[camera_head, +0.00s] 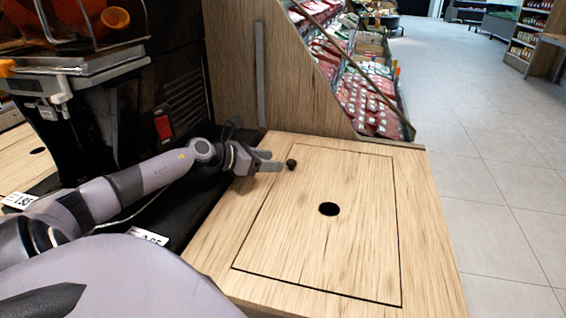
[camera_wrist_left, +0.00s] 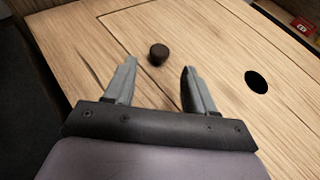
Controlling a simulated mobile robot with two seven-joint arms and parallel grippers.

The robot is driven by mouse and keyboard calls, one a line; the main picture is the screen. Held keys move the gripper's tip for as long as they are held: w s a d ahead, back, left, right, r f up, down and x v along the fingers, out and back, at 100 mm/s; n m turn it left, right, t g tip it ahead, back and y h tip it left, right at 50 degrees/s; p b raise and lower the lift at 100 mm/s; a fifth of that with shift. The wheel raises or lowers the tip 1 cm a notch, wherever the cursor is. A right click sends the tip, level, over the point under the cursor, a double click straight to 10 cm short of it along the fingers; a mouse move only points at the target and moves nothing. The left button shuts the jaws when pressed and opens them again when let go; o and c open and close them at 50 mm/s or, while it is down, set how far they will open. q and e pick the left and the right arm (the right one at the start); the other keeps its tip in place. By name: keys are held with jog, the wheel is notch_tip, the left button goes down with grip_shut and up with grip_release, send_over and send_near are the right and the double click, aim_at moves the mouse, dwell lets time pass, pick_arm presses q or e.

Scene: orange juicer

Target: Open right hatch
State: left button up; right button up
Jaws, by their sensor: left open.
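The right hatch (camera_head: 300,230) is a rectangular wooden panel set flush in the light wooden counter top, outlined by a dark seam. It looks closed. A round black hole (camera_head: 329,209) sits near its middle and also shows in the left wrist view (camera_wrist_left: 257,82). A small black knob (camera_head: 291,164) stands near the hatch's far left corner; the left wrist view shows the knob (camera_wrist_left: 158,54) just beyond the gap between the fingertips. My left gripper (camera_head: 276,161) is open and empty, low over the counter, its fingers pointing at the knob. My right gripper is out of view.
A black juicer machine (camera_head: 120,110) with oranges and a red switch stands at the left. A wooden side panel (camera_head: 232,70) rises behind the counter, with produce shelves (camera_head: 365,100) beyond it. Open tiled floor (camera_head: 500,170) lies to the right.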

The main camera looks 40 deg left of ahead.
aim_at(289, 162)
pick_arm(q)
jog(key=shift+x, duration=2.5)
grip_shut()
